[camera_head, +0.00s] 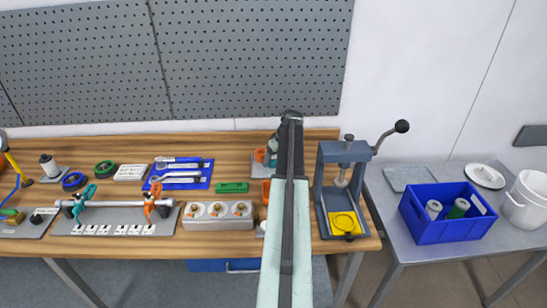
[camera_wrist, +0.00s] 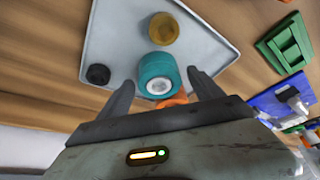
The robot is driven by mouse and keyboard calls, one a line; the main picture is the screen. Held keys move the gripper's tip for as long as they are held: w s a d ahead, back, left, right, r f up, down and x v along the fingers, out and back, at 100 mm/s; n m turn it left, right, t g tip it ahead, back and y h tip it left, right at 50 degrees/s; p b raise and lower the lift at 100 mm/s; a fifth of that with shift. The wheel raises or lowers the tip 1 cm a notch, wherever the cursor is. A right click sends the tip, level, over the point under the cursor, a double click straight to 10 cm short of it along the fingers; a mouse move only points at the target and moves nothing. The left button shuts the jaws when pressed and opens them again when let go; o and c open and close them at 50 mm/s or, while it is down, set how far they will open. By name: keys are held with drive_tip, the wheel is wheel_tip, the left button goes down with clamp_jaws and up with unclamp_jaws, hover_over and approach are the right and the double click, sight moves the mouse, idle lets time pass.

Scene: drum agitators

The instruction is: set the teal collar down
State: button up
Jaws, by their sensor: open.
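The teal collar (camera_wrist: 157,73) shows in the wrist view as a short teal cylinder with a pale ring at its near end. It appears to be at a grey tray (camera_wrist: 215,22); whether it rests on the tray's surface I cannot tell. My gripper (camera_wrist: 160,86) is open, with one dark finger on each side of the collar and visible gaps between. An orange part (camera_wrist: 178,99) shows just behind the collar's near end, partly hidden by my gripper. In the head view my arm hides most of this spot.
A brass-coloured round piece (camera_wrist: 164,28) and a black knob (camera_wrist: 98,75) sit on the tray near the collar. A green block (camera_wrist: 285,43) lies to the right. In the head view, a grey press (camera_head: 345,190) stands right of my arm, and a blue crate (camera_head: 447,212) farther right.

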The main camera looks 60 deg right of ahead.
drive_tip(key=p+v, duration=1)
drive_tip(key=v, duration=0.1)
drive_tip(key=shift+r, duration=0.3)
drive_tip(key=shift+s, duration=0.15)
drive_tip(key=w+a+g+y, duration=0.1)
drive_tip(key=w+a, duration=0.4)
drive_tip(key=a, duration=0.5)
drive_tip(key=w+a+f+n, duration=0.1)
drive_tip(key=w+a, duration=0.4)
drive_tip(key=a, duration=0.5)
drive_tip(key=w+a+g+y, duration=0.1)
drive_tip(key=w+a, duration=0.4)
drive_tip(key=a, duration=0.5)
drive_tip(key=s+a+g, duration=0.1)
drive_tip(key=a, duration=1.7)
drive_tip(key=s+a+n+g+h, duration=0.1)
drive_tip(key=s+a, duration=0.1)
drive_tip(key=a, duration=1.7)
drive_tip(key=shift+s+a+f, duration=0.3)
drive_tip(key=shift+a+f, duration=0.05)
drive_tip(key=shift+f, duration=0.05)
